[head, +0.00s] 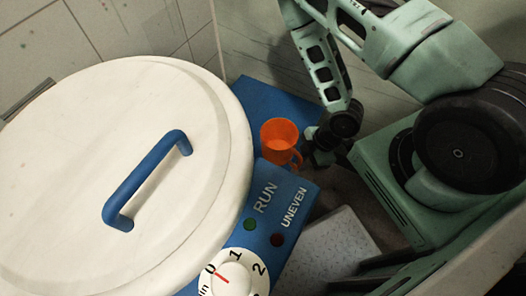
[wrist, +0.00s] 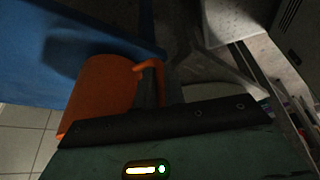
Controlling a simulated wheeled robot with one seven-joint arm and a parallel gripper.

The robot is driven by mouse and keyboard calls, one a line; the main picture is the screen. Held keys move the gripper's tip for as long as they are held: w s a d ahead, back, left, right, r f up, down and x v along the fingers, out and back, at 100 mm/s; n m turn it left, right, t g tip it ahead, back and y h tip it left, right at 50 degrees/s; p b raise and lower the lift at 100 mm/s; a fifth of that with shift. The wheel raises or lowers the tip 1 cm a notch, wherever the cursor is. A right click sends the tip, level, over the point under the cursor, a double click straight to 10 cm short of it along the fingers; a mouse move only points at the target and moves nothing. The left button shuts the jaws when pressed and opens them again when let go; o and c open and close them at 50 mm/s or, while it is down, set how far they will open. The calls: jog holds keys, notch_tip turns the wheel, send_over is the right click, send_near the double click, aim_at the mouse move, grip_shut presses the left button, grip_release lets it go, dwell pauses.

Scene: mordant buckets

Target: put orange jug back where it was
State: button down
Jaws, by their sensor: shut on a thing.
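The orange jug (head: 279,140) is beside the white lid's right edge in the head view, with its open top showing. Its handle is on the right, towards my gripper (head: 303,157). In the wrist view the orange jug (wrist: 98,95) is at the left, and my gripper (wrist: 150,85) is shut on its handle. The jug overlaps the blue machine top in the head view. I cannot tell whether it touches that surface or hangs above it.
A large white round lid (head: 70,130) with a blue handle (head: 145,180) fills the left. The blue machine (head: 270,98) has a RUN/UNEVEN panel (head: 283,192) and a white dial (head: 233,277) in front. A pale speckled block (head: 340,245) lies at the lower right.

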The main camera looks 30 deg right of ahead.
aim_at(265, 148)
jog(key=w+a, duration=0.6)
jog(key=shift+w, duration=0.25)
jog(key=w+a, duration=0.3)
jog(key=shift+f+b, duration=0.5)
jog(key=shift+f, duration=0.15)
jog(key=shift+d+f, duration=0.1)
jog(key=shift+f, duration=0.1)
jog(key=shift+r, duration=0.1)
jog(key=c, duration=1.5)
grip_release()
